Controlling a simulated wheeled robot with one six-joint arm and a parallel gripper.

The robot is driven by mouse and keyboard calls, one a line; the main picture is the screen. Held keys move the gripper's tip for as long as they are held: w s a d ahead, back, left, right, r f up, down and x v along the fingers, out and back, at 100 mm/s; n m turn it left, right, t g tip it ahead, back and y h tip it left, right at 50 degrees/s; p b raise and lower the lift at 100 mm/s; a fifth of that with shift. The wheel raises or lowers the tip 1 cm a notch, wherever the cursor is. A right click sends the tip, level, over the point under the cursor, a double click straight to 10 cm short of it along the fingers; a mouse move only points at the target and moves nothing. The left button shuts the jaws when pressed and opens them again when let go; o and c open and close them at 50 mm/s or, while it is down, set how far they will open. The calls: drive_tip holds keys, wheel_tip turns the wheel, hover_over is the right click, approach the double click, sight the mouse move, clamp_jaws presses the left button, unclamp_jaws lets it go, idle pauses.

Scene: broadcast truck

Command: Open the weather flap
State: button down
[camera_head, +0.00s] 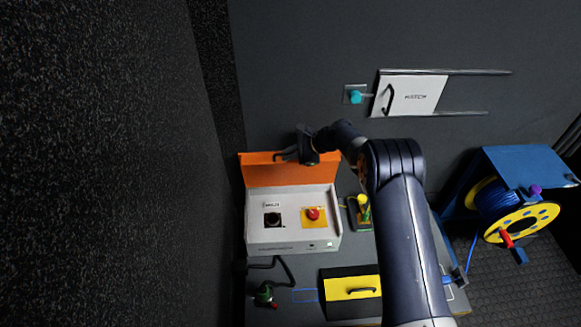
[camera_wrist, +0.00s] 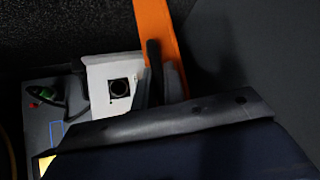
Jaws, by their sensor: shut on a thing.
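The orange weather flap (camera_head: 258,173) stands raised along the back edge of a pale grey box (camera_head: 291,247). The box's top panel lies uncovered in front of it, with a black round socket (camera_head: 272,219) and a red button on a yellow plate (camera_head: 313,214). My gripper (camera_head: 287,156) is at the flap's upper edge and is shut on the flap. In the wrist view the flap (camera_wrist: 156,24) runs up past the dark fingers, and the socket (camera_wrist: 119,87) shows to their left. The exact spot of the grip is hidden by the dark fingers.
A white sliding hatch (camera_head: 414,97) on rails and a cyan knob (camera_head: 355,97) are on the back wall. A yellow-topped case (camera_head: 350,288), a green plug on a cable (camera_head: 264,293) and a yellow-green item (camera_head: 363,210) are nearby. A blue cable reel (camera_head: 500,211) stands right.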

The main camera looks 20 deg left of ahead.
drive_tip(key=shift+w+a+r+b, duration=0.15)
drive_tip(key=shift+w+a+b, duration=0.3)
drive_tip(key=shift+w, duration=0.3)
drive_tip(key=shift+w+a+r+b, duration=0.1)
drive_tip(key=shift+w+a+b, duration=0.3)
drive_tip(key=shift+w, duration=0.35)
drive_tip(key=shift+w+a+r+b, duration=0.15)
drive_tip(key=shift+w+a+b, duration=0.25)
drive_tip(key=shift+w, duration=0.35)
drive_tip(key=shift+a, duration=0.1)
drive_tip(key=c, duration=1.5)
unclamp_jaws()
drive_tip(key=shift+r, duration=0.1)
drive_tip(key=p+v, duration=0.2)
drive_tip(key=v, duration=0.8)
drive_tip(key=shift+d+r, duration=0.2)
drive_tip(key=shift+d, duration=0.1)
drive_tip(key=shift+w, duration=0.1)
